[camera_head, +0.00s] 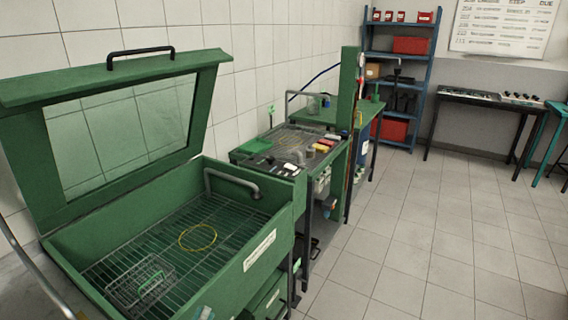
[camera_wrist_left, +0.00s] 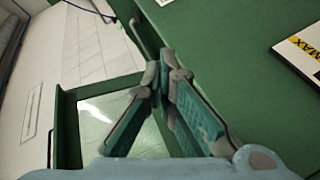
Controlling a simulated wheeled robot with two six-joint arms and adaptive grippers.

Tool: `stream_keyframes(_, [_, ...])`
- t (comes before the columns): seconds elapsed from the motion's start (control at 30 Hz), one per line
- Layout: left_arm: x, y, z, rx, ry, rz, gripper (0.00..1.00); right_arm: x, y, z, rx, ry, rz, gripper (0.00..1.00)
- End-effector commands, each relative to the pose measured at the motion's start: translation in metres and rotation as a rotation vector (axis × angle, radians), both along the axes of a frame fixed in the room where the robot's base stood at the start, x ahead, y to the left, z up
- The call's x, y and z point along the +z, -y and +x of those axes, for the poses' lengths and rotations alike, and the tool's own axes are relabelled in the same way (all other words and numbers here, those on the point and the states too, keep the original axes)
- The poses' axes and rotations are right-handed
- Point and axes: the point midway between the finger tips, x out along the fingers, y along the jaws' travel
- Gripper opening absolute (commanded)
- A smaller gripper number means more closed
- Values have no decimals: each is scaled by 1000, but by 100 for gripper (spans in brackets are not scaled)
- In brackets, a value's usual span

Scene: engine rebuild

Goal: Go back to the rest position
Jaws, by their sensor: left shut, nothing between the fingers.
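My left gripper (camera_wrist_left: 164,72) is shut and empty in the left wrist view, its two teal-padded fingers meeting at the tips. Behind it is a plain green surface (camera_wrist_left: 225,40), with a white, black and yellow label at the right. My right gripper is in neither view.
The washer's windowed lid (camera_head: 25,100) stands open. A wire basket (camera_head: 141,282) and a yellow ring (camera_head: 198,238) lie on its grid. A green bench (camera_head: 250,158) with small parts stands beyond it. A blue shelf (camera_head: 407,55) is at the back. The tiled floor at right is clear.

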Motion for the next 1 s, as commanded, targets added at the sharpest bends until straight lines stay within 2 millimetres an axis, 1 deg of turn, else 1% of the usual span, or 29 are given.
stream_keyframes(0.17, [-42, -4, -11, -31, -83, 150, 0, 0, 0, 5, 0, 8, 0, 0])
stream_keyframes(0.27, [-74, -7, -23, -60, -150, 251, 0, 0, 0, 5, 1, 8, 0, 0])
stream_keyframes(0.37, [-109, -10, -40, -101, -226, 356, 0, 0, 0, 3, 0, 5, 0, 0])
stream_keyframes(0.47, [-152, -16, -67, -160, -324, 475, 0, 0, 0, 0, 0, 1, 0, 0])
stream_keyframes(0.57, [-205, -23, -110, -252, -452, 613, 0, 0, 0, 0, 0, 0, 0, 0])
stream_keyframes(0.6, [-226, -27, -131, -298, -506, 669, 0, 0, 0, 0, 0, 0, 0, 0])
stream_keyframes(0.67, [-257, -32, -166, -371, -589, 743, 0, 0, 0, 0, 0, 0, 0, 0])
stream_keyframes(0.7, [-275, -36, -191, -422, -643, 788, 0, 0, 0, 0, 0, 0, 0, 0])
stream_keyframes(0.77, [-299, -42, -230, -500, -721, 844, 0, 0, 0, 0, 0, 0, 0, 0])
stream_keyframes(0.8, [-313, -46, -258, -552, -773, 875, 0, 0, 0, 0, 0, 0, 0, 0])
stream_keyframes(0.87, [-331, -53, -300, -629, -849, 912, 0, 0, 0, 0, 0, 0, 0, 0])
stream_keyframes(0.9, [-340, -56, -327, -673, -896, 926, 0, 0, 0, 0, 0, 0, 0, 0])
stream_keyframes(1.0, [-355, -65, -385, -753, -998, 935, 0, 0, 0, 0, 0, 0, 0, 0])
